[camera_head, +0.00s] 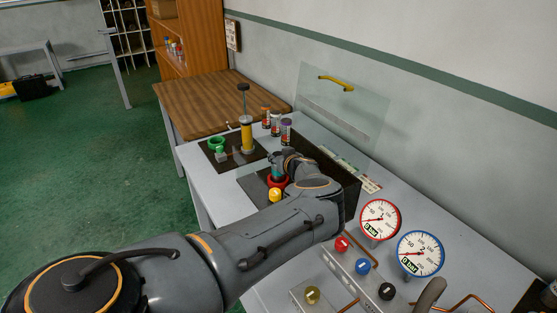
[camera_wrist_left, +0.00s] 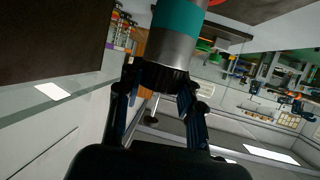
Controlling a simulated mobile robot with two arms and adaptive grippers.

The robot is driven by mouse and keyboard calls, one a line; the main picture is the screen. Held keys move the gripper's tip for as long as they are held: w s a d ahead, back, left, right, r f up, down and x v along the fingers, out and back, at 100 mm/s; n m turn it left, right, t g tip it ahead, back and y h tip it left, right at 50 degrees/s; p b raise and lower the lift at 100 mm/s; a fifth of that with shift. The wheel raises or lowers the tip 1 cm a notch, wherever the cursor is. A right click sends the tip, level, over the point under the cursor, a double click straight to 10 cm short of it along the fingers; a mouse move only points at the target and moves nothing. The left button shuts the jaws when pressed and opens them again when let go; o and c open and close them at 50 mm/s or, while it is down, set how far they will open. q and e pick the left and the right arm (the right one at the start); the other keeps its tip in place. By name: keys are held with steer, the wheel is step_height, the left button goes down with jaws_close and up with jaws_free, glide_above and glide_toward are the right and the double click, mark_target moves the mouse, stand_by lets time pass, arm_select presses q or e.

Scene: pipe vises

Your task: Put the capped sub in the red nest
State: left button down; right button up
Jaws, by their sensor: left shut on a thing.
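The capped sub (camera_wrist_left: 175,45) is a grey metal cylinder with a teal band and a dark ridged end in the left wrist view. My left gripper (camera_wrist_left: 160,100) is shut on it around that dark end. In the head view the sub (camera_head: 277,171) shows teal just above the red nest (camera_head: 277,182), partly hidden by my left gripper (camera_head: 284,161). The red nest's edge also shows at the top of the left wrist view (camera_wrist_left: 240,8). I cannot tell whether the sub's lower end is inside the nest. My right gripper is out of view.
A yellow knob (camera_head: 274,195) stands in front of the nest. A green vise (camera_head: 217,145) and a yellow cylinder (camera_head: 246,135) stand behind on a dark plate. Several capped bottles (camera_head: 276,124) are near the clear shield (camera_head: 342,110). Gauges (camera_head: 380,220) and valves stand at right.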

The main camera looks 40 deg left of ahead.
arm_select(q)
steer(key=shift+a+f, duration=0.1)
steer(key=shift+f, duration=0.4)
steer(key=c, duration=1.3)
jaws_free()
steer(key=shift+f, duration=0.25)
steer(key=o, duration=0.4)
steer(key=shift+r, duration=0.1)
steer(key=shift+o, duration=0.2)
steer(key=shift+r, duration=0.2)
steer(key=v, duration=0.7)
steer(key=shift+s+d, duration=0.15)
steer(key=shift+d, duration=0.1)
